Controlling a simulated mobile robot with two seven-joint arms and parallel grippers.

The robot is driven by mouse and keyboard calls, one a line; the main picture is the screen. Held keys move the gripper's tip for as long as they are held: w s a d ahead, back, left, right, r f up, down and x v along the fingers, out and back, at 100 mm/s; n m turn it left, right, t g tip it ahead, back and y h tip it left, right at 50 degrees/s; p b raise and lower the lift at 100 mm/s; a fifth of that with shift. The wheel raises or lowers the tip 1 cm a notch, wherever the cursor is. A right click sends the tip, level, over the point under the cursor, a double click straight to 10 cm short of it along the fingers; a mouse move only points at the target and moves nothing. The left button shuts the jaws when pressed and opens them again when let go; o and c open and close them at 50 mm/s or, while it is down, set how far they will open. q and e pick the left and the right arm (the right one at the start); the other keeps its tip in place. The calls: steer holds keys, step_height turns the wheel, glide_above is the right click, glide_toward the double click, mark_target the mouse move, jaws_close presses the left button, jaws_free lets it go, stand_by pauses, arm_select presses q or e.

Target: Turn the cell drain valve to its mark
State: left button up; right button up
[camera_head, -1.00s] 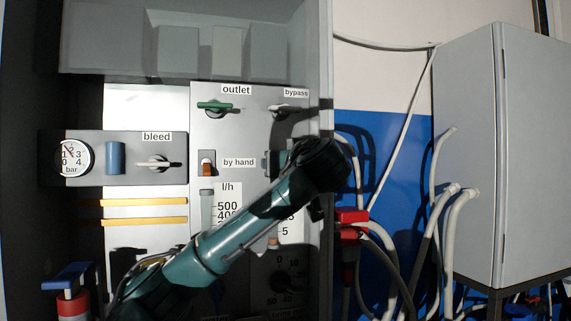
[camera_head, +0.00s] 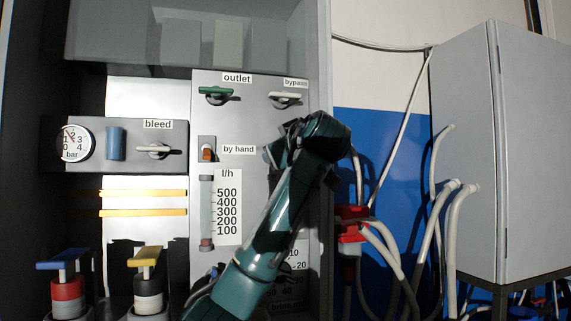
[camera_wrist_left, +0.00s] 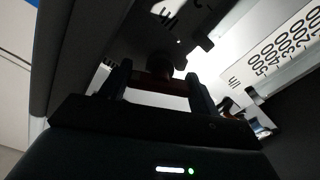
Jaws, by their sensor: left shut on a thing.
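In the left wrist view, two dark fingers of my left gripper (camera_wrist_left: 157,74) are closed on the ends of a dark reddish bar-shaped handle (camera_wrist_left: 152,85). A dark round stem stands behind it, against the panel. I cannot read a label or see a mark there, so I cannot tell whether this is the cell drain valve. In the head view my left arm rises from the bottom, and its bent upper part hides the gripper and the handle. My right gripper is not in view.
The panel has a green outlet handle (camera_head: 216,92), white bypass handle (camera_head: 285,97), white bleed handle (camera_head: 154,149) and flow scale (camera_head: 226,208). Blue-handled (camera_head: 62,260) and yellow-handled (camera_head: 146,257) valves stand lower left. My arm partly covers a dial (camera_head: 299,267). A red fitting with hoses (camera_head: 352,222) is right.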

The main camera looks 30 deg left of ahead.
arm_select(q)
steer(key=n, duration=0.6)
steer(key=shift+n+b, duration=0.3)
steer(key=shift+b, duration=0.05)
steer(key=n, duration=0.3)
steer(key=shift+p, duration=0.4)
steer(key=shift+n+p, duration=0.4)
steer(key=shift+n, duration=1.2)
steer(key=shift+f, duration=0.1)
steer(key=o, duration=1)
